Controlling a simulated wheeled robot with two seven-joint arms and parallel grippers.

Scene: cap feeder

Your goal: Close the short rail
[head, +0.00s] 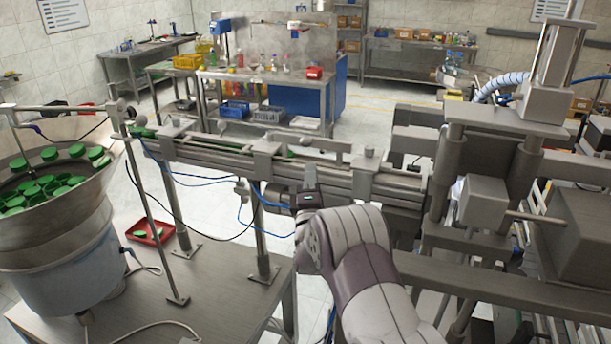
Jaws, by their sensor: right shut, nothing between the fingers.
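The cap feeder's grey rail track (225,151) runs across the middle of the head view, with some green caps in its channel. A short rail (305,141) lies along the far side of the track's top. I cannot tell whether it is open or closed. My right gripper (309,172) is at the near side of the track, in front of its right half, with its jaws shut and empty. The wrist hides part of the track's lower side, and I cannot tell whether the fingers touch the track. My left gripper is not in view.
A bowl (60,215) of green caps stands at the left. Thin blue hoses hang under the track. Heavy machine parts (485,200) crowd the right side.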

